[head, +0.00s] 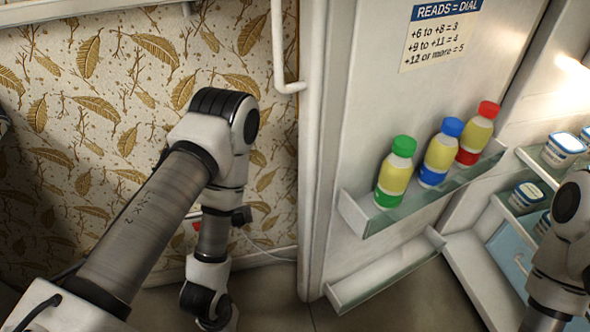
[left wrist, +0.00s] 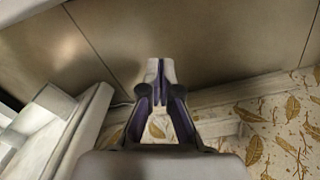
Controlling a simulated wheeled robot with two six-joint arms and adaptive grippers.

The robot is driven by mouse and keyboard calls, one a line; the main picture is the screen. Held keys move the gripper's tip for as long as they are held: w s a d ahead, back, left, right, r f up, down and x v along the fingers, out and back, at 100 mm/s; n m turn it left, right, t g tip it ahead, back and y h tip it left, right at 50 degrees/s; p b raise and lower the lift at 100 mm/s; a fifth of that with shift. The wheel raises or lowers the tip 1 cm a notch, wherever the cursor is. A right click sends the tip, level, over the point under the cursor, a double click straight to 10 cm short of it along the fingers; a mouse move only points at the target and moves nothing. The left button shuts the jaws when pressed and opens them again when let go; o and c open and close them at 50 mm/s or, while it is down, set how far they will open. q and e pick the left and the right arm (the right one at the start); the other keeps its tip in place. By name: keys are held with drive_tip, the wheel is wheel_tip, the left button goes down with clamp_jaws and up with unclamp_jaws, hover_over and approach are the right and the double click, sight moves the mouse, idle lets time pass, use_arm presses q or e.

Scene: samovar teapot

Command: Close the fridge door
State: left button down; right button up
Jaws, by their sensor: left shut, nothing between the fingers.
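The fridge door (head: 345,110) stands wide open in the head view, its inner side facing me. Its shelf (head: 420,200) holds three bottles with green (head: 395,172), blue (head: 441,152) and red (head: 479,133) caps. The open fridge body (head: 545,95) is at the right. My left arm reaches down to the left of the door; its gripper is hidden in the head view. In the left wrist view my left gripper (left wrist: 160,68) is shut and empty, pointing at the floor, with the white door edge (left wrist: 75,125) to its left, apart from it. My right gripper is out of view.
Wallpaper with gold leaves (head: 100,90) covers the wall left of the door. Tubs (head: 562,148) stand on the fridge shelves. My right arm is in front of the fridge. Bare tiled floor (left wrist: 200,40) lies below my left gripper.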

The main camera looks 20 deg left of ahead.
sight(300, 233)
use_arm(q)
drive_tip(key=w+d+r+n+t+h+p, duration=0.1)
drive_tip(key=w+d+r+n+t+h, duration=0.3)
drive_tip(key=w+d+h, duration=0.4)
drive_tip(key=w+r+t+h+p, duration=0.1)
drive_tip(key=w+r, duration=0.2)
drive_tip(key=r, duration=0.2)
drive_tip(key=w+a+r+n+t+h+p, duration=0.1)
drive_tip(key=w+r+p, duration=0.1)
drive_tip(key=w+r, duration=0.2)
drive_tip(key=w+r+t+h+p, duration=0.1)
drive_tip(key=w+r+h, duration=0.1)
drive_tip(key=r, duration=0.4)
drive_tip(key=shift+w+a+n, duration=0.3)
drive_tip(key=shift+w+a, duration=0.05)
drive_tip(key=shift+w, duration=0.3)
drive_tip(key=w+a+r+t+h+p, duration=0.25)
drive_tip(key=a+r+p, duration=0.25)
drive_tip(key=a+r, duration=0.65)
drive_tip(key=shift+m+t, duration=0.35)
drive_tip(key=shift+m, duration=0.05)
drive_tip(key=shift+w+d+r+b, duration=0.2)
drive_tip(key=shift+w+d+b, duration=0.65)
drive_tip(key=shift+d, duration=1.35)
drive_tip(key=shift+w+d+r+b, duration=0.15)
drive_tip(key=shift+w+d+b, duration=0.25)
drive_tip(key=shift+d+b, duration=1.35)
drive_tip(key=shift+w+d+r+b, duration=0.2)
drive_tip(key=shift+w+d+b, duration=0.4)
drive_tip(key=shift+d, duration=2.1)
